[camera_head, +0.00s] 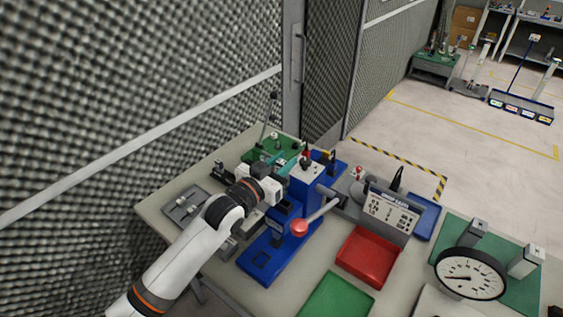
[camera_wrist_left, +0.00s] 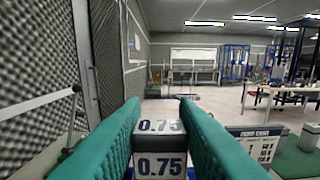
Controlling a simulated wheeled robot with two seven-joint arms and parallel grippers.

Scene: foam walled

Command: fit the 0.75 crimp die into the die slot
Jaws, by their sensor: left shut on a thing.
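The 0.75 crimp die (camera_wrist_left: 160,163) is a light grey block marked "0.75" in dark blue on two faces. It sits between the two teal fingers of my left gripper (camera_wrist_left: 160,135) in the left wrist view. In the head view my left gripper (camera_head: 283,172) is at the upper part of the blue crimp press (camera_head: 268,258), and the die cannot be made out there. The press has a lever with a red ball knob (camera_head: 299,228). The die slot is not clearly visible; the gripper and arm cover that side. My right gripper is not in view.
A crimp chart stand (camera_head: 390,212) and a round dial gauge (camera_head: 470,273) stand farther right. A grey fixture (camera_head: 184,208) lies left. Foam wall (camera_head: 120,100) borders the bench.

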